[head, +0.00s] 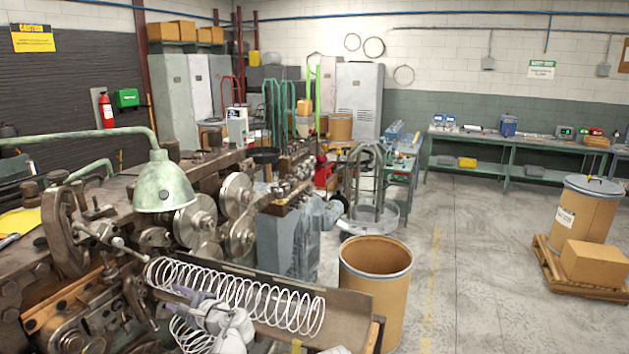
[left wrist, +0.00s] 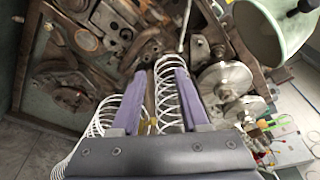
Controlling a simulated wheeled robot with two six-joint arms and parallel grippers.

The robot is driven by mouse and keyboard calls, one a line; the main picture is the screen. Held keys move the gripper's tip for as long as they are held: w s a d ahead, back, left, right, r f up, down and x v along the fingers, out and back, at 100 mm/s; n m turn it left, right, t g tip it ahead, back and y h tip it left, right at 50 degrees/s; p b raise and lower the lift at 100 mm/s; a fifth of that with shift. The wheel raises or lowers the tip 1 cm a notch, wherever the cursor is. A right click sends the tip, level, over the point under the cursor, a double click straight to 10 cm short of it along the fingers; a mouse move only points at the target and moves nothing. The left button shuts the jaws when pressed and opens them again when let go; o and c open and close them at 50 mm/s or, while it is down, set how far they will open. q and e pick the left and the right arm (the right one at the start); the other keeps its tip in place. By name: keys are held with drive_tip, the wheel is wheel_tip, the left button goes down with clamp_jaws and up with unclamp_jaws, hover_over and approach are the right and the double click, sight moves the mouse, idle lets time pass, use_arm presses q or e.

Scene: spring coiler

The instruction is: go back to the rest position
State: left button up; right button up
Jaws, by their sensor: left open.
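My left gripper (head: 188,293) is low over the front of the coiling machine, beside a long white wire spring (head: 285,306) in a dark trough. Its two purple fingers are apart in the left wrist view (left wrist: 160,85). The long spring (left wrist: 168,90) shows between and behind them there; I cannot tell whether they touch it. A second white coil (head: 190,336) hangs below the gripper, partly hidden by my arm. It also shows left of the fingers in the left wrist view (left wrist: 100,120). My right gripper is not in view.
The coiling machine (head: 75,265) fills the left side, with a green lamp (head: 163,185) above the gripper. An open brown drum (head: 376,262) stands right of the trough (head: 345,308). A pallet (head: 575,282) holds a box and a closed drum. The floor between is clear.

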use_arm(q)
drive_tip(key=s+d+f+n+g+h, duration=0.3)
drive_tip(key=s+d+f, duration=0.3)
drive_tip(key=d, duration=0.3)
drive_tip(key=s+d+f+n+g+h, duration=0.3)
drive_tip(key=s+d+f+n+h, duration=0.1)
drive_tip(key=s+d, duration=0.4)
drive_tip(key=s+d+f+n+g+h, duration=0.3)
drive_tip(key=s+d+f+h, duration=0.2)
drive_tip(key=d, duration=0.6)
wheel_tip(320, 180, down, 3)
drive_tip(key=s, duration=0.2)
drive_tip(key=shift+s, duration=0.35)
drive_tip(key=shift+f, duration=0.1)
